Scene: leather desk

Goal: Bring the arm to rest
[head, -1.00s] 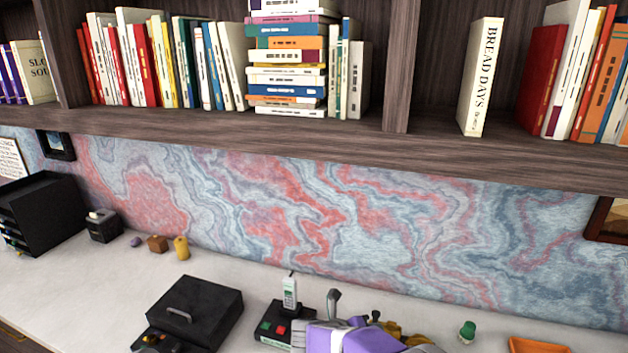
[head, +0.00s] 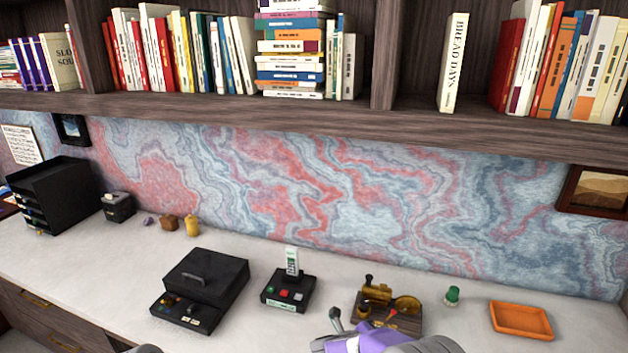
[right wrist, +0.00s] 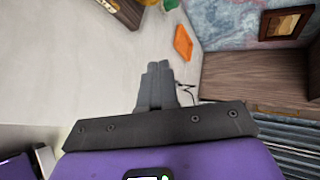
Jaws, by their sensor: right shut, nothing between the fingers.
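My right arm (head: 378,342), purple and grey, shows at the bottom edge of the head view, in front of the wooden-based object. In the right wrist view my right gripper (right wrist: 158,72) has its grey fingers together, with nothing between them. The fingers appear over the pale desktop, apart from the orange tray (right wrist: 183,42). My left gripper is not in view.
On the desk (head: 60,275) stand a black drawer box (head: 205,278), a black box with coloured buttons (head: 287,288), a wooden-based brass object (head: 390,308), a green item (head: 452,295) and the orange tray (head: 520,319). A bookshelf (head: 300,115) overhangs the back.

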